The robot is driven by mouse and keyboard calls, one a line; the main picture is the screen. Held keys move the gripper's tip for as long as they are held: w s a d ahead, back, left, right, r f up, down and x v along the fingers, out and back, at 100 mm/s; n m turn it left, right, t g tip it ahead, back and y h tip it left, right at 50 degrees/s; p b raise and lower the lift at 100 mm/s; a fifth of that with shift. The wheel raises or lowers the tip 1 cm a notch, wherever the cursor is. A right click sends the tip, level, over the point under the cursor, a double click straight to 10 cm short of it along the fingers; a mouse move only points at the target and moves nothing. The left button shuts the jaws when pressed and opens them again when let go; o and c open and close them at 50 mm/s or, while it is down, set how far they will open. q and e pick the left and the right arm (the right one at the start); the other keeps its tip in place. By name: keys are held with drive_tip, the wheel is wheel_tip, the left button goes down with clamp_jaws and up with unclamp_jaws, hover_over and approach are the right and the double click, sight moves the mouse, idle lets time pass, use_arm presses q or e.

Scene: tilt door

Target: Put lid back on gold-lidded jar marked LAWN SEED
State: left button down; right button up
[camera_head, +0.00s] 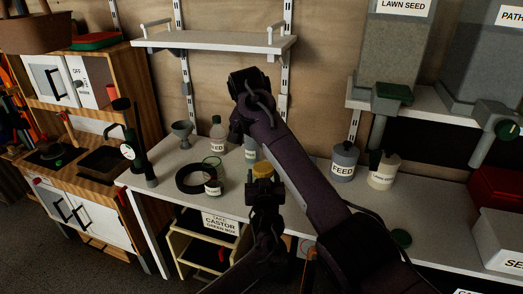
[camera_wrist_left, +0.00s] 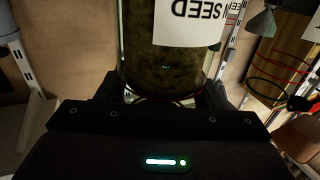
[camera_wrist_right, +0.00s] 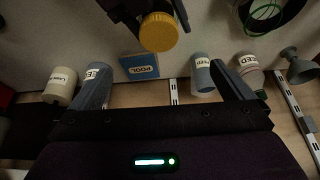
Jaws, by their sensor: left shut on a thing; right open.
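The LAWN SEED jar (camera_wrist_left: 150,60) is glass with greenish-brown contents and shows large in the left wrist view; its white label appears upside down and is partly cut off. My left gripper (camera_wrist_left: 165,94) is shut on it near its upper end, and the jar looks upright. The gold lid (camera_head: 263,171) shows just above my left gripper in the head view and also in the right wrist view (camera_wrist_right: 158,32). The joint between lid and jar is hidden, so I cannot tell whether it is seated. My right gripper (camera_wrist_right: 165,85) is open and empty, a short way from the lid.
The white table (camera_head: 300,190) holds a funnel (camera_head: 181,133), a black ring (camera_head: 192,179), a grey FEED bottle (camera_head: 345,160) and a cream container (camera_head: 382,172). A blue POOL box (camera_wrist_right: 140,67) stands near the back.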

drive_tip(key=d+v, duration=0.1)
drive_tip(key=v, duration=0.6)
drive_tip(key=shift+a+r, duration=0.3)
drive_tip(key=shift+a, duration=0.25)
drive_tip(key=shift+s, duration=0.1)
use_arm(q)
drive_tip(key=shift+c, duration=1.5)
unclamp_jaws()
drive_tip(key=s+p, duration=0.1)
drive_tip(key=s, duration=0.6)
drive_tip(key=shift+s+d, duration=0.2)
drive_tip(key=shift+s, duration=0.2)
use_arm(e)
drive_tip(key=shift+r, duration=0.55)
